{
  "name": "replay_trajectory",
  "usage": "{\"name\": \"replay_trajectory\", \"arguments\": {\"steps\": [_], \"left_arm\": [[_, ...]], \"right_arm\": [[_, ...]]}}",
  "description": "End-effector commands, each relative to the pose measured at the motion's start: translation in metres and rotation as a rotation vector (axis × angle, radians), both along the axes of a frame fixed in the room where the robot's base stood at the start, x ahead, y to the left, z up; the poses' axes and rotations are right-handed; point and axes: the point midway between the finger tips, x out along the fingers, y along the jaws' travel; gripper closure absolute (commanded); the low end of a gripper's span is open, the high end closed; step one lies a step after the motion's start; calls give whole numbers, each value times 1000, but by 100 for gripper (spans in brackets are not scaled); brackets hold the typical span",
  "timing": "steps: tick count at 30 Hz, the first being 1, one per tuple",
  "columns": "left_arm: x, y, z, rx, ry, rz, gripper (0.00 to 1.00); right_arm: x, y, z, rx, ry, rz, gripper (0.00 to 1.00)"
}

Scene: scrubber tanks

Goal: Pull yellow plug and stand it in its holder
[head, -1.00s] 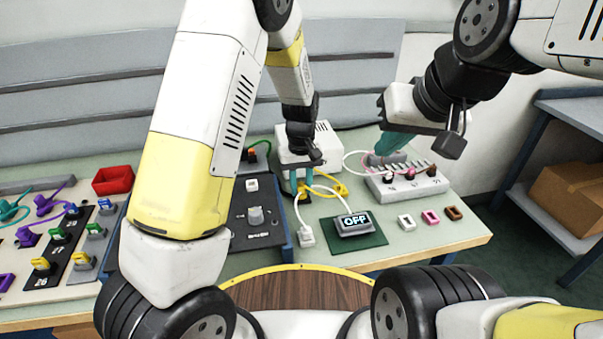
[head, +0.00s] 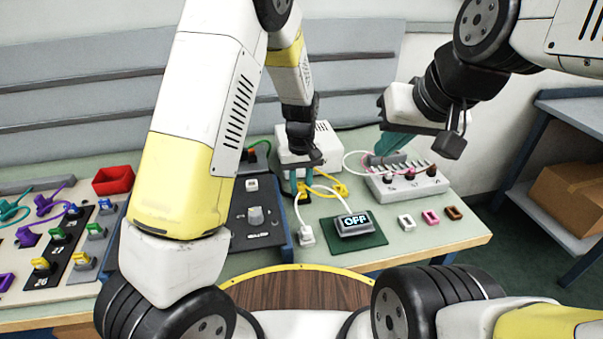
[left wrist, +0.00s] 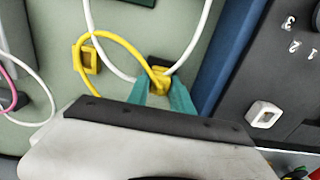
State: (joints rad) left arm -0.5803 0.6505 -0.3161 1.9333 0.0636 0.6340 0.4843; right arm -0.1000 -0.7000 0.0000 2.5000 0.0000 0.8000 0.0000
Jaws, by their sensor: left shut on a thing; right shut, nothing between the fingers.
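The yellow plug (left wrist: 160,84) is between the teal fingertips of my left gripper (left wrist: 166,92) in the left wrist view. The gripper is shut on it, beside a dark socket (left wrist: 157,62); I cannot tell whether the plug is still seated. In the head view, my left gripper (head: 299,186) points down at the table, left of the OFF display. A yellow square holder (left wrist: 88,60) stands apart from the plug, with yellow cord passing close by it. My right gripper (head: 382,154) is shut and empty above the back of the white multi-slot block.
The OFF display (head: 354,222) sits on a green mat, with a white plug (head: 306,237) beside it. The white block (head: 405,184) carries several coloured pieces. White cords loop near my left fingers.

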Motion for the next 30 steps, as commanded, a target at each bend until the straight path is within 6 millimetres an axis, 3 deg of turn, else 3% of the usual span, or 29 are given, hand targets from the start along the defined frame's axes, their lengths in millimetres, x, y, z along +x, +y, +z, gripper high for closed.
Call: {"name": "replay_trajectory", "arguments": {"steps": [3,4,11,22,30], "left_arm": [[0,0,0,0,0,1,100],[0,0,0,0,0,1,71],[0,0,0,0,0,0,27],[0,0,5,-1,-1,0,27],[1,0,47,-1,-3,0,27]], "right_arm": [[0,0,0,0,0,0,100],[0,0,0,0,0,0,100],[0,0,0,0,0,0,100],[0,0,0,0,0,0,100],[0,0,0,0,0,0,100]]}}
